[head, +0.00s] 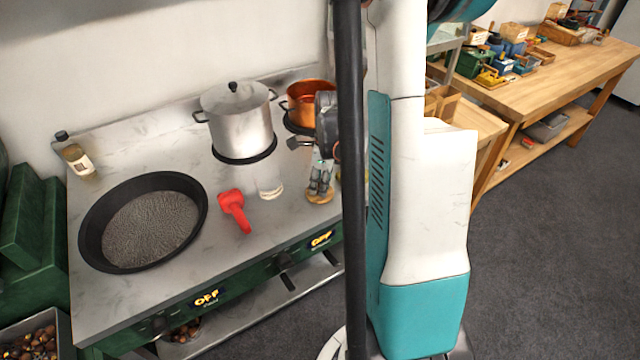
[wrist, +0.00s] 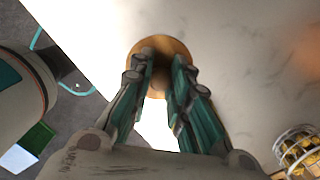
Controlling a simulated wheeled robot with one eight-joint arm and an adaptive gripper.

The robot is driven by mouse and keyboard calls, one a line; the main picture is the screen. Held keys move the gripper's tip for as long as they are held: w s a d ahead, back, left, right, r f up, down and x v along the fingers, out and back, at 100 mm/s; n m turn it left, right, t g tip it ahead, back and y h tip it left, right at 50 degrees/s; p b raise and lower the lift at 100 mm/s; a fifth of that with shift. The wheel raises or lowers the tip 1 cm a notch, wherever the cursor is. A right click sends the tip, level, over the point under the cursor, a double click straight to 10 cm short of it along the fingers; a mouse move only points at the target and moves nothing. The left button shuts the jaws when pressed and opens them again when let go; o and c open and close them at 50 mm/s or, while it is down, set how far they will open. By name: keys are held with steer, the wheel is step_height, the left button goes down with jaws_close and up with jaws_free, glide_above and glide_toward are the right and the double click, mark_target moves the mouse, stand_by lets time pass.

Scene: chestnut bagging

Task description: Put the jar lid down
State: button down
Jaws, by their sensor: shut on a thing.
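The jar lid is a tan, wooden-looking disc (head: 319,198) with a small knob; the wrist view also shows the lid (wrist: 177,48) between my fingertips. My gripper (head: 320,186) points down and is shut on the lid's knob. The lid is low over the pale marble counter, at or very near its surface close to the front edge; I cannot tell whether it touches. A clear glass jar (head: 269,182) stands open on the counter just left of my gripper in the head view.
A red scoop (head: 235,209) lies left of the jar. A large black pan (head: 91,235) is farther left. A steel pot (head: 238,122) and a copper pot (head: 305,100) stand behind. A wire-framed object (wrist: 299,152) is at the wrist view's lower right. Bare counter surrounds the lid.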

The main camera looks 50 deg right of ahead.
steer(key=shift+f, duration=0.2)
steer(key=c, duration=1.5)
jaws_free()
steer(key=shift+r, duration=0.1)
steer(key=r+p, duration=0.1)
steer(key=r, duration=0.3)
steer(key=r+p, duration=0.1)
steer(key=r, duration=0.3)
steer(key=s+r+p, duration=0.1)
steer(key=r+p, duration=0.1)
steer(key=r, duration=0.2)
steer(key=shift+s+d+r, duration=0.1)
steer(key=shift+d, duration=0.25)
